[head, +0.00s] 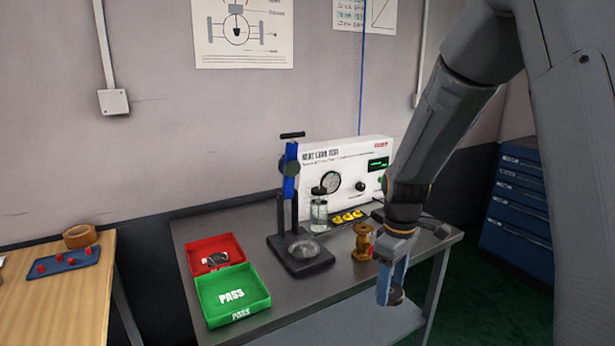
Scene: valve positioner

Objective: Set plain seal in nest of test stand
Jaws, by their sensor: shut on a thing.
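The test stand (286,200) stands on the grey bench, with a black base, a blue upright and a handle on top. Its nest, a round pale plate (304,249), lies on the base and looks empty. My gripper (393,292) points down in front of the bench's front right edge, to the right of and nearer than the stand. Its blue jaws are shut on a small, dark, roundish piece (397,295), apparently the plain seal. The jaws hide part of the piece, and its details are too small to tell.
A brass valve body (363,240) stands on the bench between the stand and my gripper. A jar (319,212) and the white leak tester (346,165) are behind. Green (232,294) and red (217,252) trays lie left. A blue tray (62,262) is on the wooden table.

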